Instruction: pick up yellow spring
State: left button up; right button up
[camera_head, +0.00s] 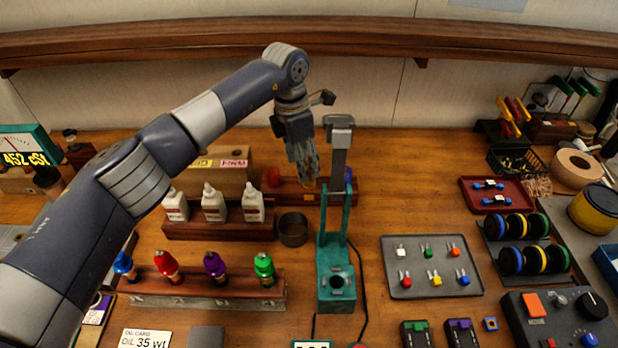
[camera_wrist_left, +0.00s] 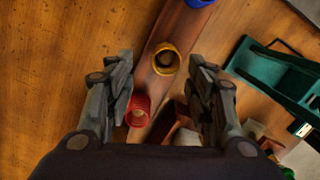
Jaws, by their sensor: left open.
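The yellow spring (camera_wrist_left: 166,58) appears in the left wrist view as a yellow ring-shaped piece on a wooden rack (camera_wrist_left: 160,38). A red spring (camera_wrist_left: 138,110) and a blue one (camera_wrist_left: 200,2) stand on either side of it. My left gripper (camera_wrist_left: 160,62) is open and empty, with its fingers on either side of the yellow spring in the picture; I cannot tell the height gap. In the head view my left gripper (camera_head: 307,172) points down over the rack and mostly hides the yellow spring. The red spring (camera_head: 272,176) shows left of it. My right gripper is out of view.
A green press (camera_head: 336,265) with a tall grey column stands right beside the gripper. White bottles (camera_head: 214,204) in a wooden rack and a dark round cup (camera_head: 293,229) stand in front. A grey parts tray (camera_head: 430,266) lies to the right.

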pick_arm(q)
jog(key=f+p, duration=0.1)
jog(key=d+f+p, duration=0.1)
jog(key=f, duration=0.1)
jog(key=shift+s+d+f, duration=0.1)
jog(key=shift+s+f, duration=0.05)
jog(key=shift+s, duration=0.05)
jog(key=shift+d+f, duration=0.1)
jog(key=shift+f, duration=0.25)
jog(key=shift+w+f, duration=0.1)
jog(key=shift+f, duration=0.1)
jog(key=c, duration=0.8)
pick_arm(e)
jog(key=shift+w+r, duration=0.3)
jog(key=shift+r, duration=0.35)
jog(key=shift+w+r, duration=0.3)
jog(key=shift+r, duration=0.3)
